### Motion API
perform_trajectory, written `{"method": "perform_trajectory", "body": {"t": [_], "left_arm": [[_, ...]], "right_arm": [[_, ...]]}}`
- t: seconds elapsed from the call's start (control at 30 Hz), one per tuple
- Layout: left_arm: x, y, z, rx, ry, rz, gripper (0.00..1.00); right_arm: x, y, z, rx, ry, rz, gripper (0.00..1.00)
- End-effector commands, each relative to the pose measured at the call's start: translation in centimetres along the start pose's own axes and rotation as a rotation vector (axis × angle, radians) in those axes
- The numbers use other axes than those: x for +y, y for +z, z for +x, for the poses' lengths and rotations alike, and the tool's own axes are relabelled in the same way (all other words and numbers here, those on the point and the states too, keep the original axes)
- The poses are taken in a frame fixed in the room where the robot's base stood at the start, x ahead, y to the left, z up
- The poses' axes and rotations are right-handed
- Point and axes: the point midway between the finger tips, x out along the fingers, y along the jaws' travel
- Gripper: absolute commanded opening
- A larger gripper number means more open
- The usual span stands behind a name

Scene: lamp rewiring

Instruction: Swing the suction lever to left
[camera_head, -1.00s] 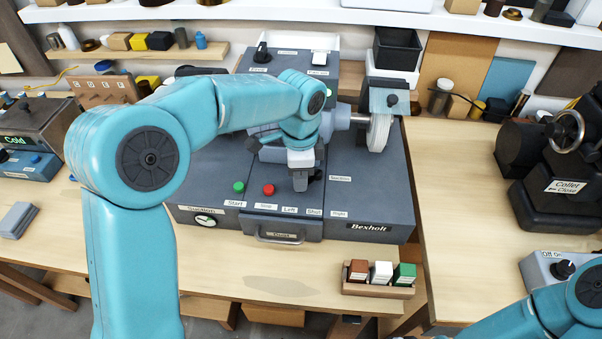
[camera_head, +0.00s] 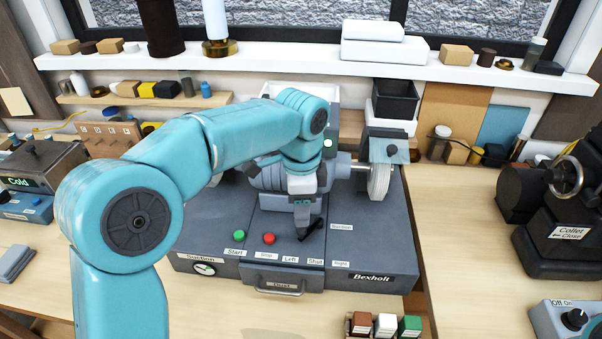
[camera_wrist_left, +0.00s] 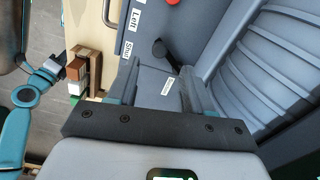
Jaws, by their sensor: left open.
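The suction lever (camera_head: 312,232) is a small black handle on the dark grey Bexholt machine (camera_head: 375,258), above the "Left", "Shut" and "Right" labels. In the left wrist view the lever (camera_wrist_left: 160,50) has its rounded end toward the "Shut" label (camera_wrist_left: 127,52). My left gripper (camera_head: 303,233) points down beside the lever. In the left wrist view its two fingers (camera_wrist_left: 160,78) are apart, with the lever in the gap or just past the tips; I cannot tell its exact depth. Part of my right arm shows at the left of that view, its jaws (camera_wrist_left: 77,66) unclear.
A green button (camera_head: 239,238) and a red button (camera_head: 269,239) sit left of the lever. A white wheel (camera_head: 380,181) is at the machine's right.

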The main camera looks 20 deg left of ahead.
Motion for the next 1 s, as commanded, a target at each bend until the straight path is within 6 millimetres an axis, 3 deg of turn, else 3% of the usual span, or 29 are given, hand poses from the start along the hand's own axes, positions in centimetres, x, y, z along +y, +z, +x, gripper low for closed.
{"method": "perform_trajectory", "body": {"t": [0.2,0.4,0.6,1.0], "left_arm": [[-0.1,-0.1,-6.0,0.003,-0.005,0.001,0.50],[-0.1,-0.1,-9.4,0.001,-0.003,0.001,0.50],[0.0,0.0,-10.4,0.000,-0.002,0.001,0.50],[0.0,0.0,-10.4,0.000,-0.002,0.000,0.50]], "right_arm": [[-0.2,0.0,-0.5,0.000,0.000,0.000,0.00],[-0.3,0.0,-1.0,0.000,0.000,0.000,0.00],[-0.4,0.0,-1.1,0.000,0.000,0.000,0.00],[-0.4,0.0,-1.1,0.000,0.000,0.000,0.00]]}}
